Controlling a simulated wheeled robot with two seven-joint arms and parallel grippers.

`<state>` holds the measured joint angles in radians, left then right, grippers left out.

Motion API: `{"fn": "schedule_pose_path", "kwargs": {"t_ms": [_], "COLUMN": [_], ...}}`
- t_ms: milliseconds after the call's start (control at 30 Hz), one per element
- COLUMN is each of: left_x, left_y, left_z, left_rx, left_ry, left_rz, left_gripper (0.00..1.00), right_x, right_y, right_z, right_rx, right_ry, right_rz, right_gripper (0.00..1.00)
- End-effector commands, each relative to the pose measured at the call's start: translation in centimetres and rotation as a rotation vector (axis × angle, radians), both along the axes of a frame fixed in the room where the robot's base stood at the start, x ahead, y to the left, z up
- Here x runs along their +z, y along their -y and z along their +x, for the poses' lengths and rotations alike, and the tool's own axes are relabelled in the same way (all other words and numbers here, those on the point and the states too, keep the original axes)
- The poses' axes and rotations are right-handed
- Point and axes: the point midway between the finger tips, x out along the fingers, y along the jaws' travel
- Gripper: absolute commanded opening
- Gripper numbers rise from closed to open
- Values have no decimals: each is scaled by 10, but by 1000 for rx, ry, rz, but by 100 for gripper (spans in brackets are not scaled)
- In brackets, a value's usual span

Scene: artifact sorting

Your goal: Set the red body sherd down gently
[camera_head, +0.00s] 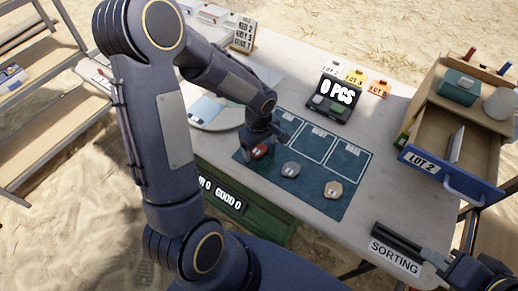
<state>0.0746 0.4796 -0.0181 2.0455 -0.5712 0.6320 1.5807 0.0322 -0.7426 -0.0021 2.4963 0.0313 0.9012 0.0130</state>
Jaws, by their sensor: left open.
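The red body sherd (260,151) lies at the left front part of the dark teal sorting mat (315,187). My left gripper (262,143) is directly over the sherd, at or very near it. Its fingers are small and partly hidden by the wrist; I cannot tell whether they touch the sherd. A grey sherd (291,169) and a tan sherd (333,189) lie to its right on the mat. My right gripper (412,250) is at the lower right, by the SORTING label; its finger opening is unclear.
An open drawer marked LOT 2 (425,164) juts out at the right. The mat's outlined boxes look empty.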

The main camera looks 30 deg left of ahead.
Motion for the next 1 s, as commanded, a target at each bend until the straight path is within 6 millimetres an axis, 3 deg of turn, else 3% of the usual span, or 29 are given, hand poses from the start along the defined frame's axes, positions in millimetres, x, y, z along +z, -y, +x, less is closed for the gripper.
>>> {"fn": "schedule_pose_path", "kwargs": {"t_ms": [233, 600, 1000], "left_x": [-2, -2, 8], "left_y": [0, 0, 0], "left_z": [0, 0, 1], "left_rx": [0, -1, -1], "left_ry": [1, 1, 3], "left_rz": [0, 0, 1], "left_gripper": [81, 33, 32], "right_x": [0, 0, 1], "right_y": [0, 0, 0], "right_z": [0, 0, 0], "right_rx": [0, 0, 0], "right_ry": [0, 0, 0], "right_rz": [0, 0, 0], "right_gripper": [25, 25, 25]}}
